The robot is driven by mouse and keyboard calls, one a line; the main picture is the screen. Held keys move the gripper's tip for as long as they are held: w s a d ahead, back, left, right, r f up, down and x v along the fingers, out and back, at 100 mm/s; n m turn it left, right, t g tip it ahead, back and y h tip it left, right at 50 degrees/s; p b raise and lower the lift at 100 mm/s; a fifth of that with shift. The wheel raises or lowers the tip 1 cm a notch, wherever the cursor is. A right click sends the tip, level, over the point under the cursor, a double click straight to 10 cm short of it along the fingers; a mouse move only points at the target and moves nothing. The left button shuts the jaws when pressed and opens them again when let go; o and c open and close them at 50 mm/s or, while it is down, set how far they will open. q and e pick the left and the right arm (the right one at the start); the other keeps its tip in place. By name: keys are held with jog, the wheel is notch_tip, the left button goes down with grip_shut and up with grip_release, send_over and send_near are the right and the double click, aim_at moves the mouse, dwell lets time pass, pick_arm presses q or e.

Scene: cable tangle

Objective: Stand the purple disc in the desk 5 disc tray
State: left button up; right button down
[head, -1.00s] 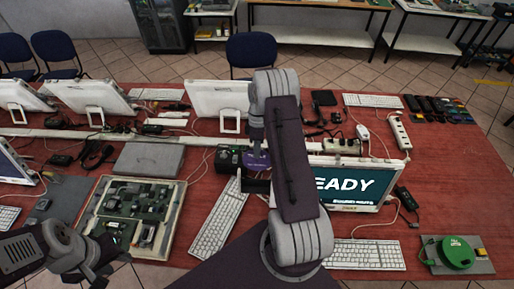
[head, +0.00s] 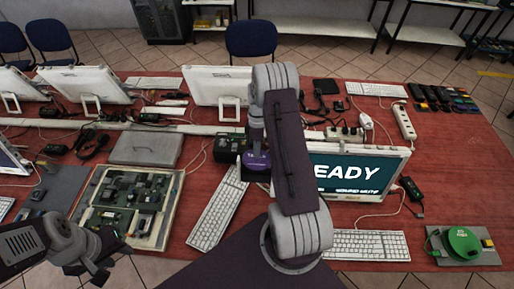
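The purple disc (head: 257,161) is at the tip of my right gripper (head: 257,152), in the middle of the head view. The gripper looks shut on it; its fingertips are mostly hidden by the disc and my arm. A dark, tray-like piece (head: 258,174) shows just below the disc, beside a black box (head: 228,149). I cannot tell whether disc and piece touch, or whether this piece is the desk 5 disc tray. My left gripper (head: 105,259) is at the lower left, its fingers apart and empty, near the circuit board panel.
A monitor reading "EADY" (head: 352,173) stands right of my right arm. A white keyboard (head: 217,215) lies left of the arm, another (head: 365,245) in front. A green round item (head: 463,243) sits at the right corner. Bare red table lies between.

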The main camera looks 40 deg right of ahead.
jog(key=shift+b+x, duration=1.85)
jog(key=shift+x, duration=1.3)
jog(key=c, duration=1.5)
grip_release()
jog(key=shift+c, duration=0.2)
jog(key=shift+r, duration=0.1)
jog(key=b+v, duration=0.2)
jog(key=v, duration=0.6)
jog(key=shift+d+r, duration=0.15)
jog(key=shift+r, duration=0.25)
